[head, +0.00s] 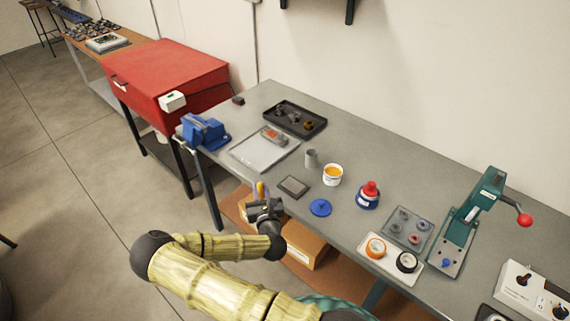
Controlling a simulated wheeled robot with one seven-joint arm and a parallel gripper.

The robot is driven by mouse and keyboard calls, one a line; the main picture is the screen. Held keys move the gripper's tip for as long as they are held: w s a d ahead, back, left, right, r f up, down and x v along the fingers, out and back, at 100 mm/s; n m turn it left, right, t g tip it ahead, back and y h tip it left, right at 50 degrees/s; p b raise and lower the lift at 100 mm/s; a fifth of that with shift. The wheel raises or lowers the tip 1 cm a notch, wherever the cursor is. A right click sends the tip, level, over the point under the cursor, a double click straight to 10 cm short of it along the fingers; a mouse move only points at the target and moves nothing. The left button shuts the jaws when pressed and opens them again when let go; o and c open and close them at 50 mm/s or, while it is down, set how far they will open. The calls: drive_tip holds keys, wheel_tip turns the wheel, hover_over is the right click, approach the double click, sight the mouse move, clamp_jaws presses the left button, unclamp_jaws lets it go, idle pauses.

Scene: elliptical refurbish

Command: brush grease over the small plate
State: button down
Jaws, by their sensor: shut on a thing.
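My gripper (264,209) is in front of the bench's near edge, shut on what looks like a brush with a yellow handle (260,189) pointing up. The brush's lower end is hidden by the gripper. A small dark square plate (293,186) lies flat on the bench, just right of and beyond my gripper. A white tub with orange-yellow grease (332,175) stands open to the right of the plate. A round blue lid (320,208) lies on the bench in front of the tub. The gripper and brush appear apart from the plate.
A grey cup (311,158) stands behind the plate. A blue vise (203,132), grey tray (246,153) and black parts tray (278,113) are at left. A green press (470,222) stands at right.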

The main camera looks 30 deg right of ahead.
drive_tip(key=s+a+f+n+y+b, duration=0.1)
drive_tip(key=s+a+f+y+b, duration=0.1)
drive_tip(key=f, duration=0.4)
drive_tip(key=s+a+f+n+y+b, duration=0.1)
drive_tip(key=s+a+f+y+b, duration=0.1)
drive_tip(key=a+f+b, duration=0.3)
wheel_tip(320, 180, down, 2)
drive_tip(key=shift+a+f+n+b, duration=0.15)
drive_tip(key=shift+a+n+b, duration=0.15)
drive_tip(key=shift+b, duration=0.25)
drive_tip(key=shift+d, duration=0.1)
drive_tip(key=shift+s, duration=0.1)
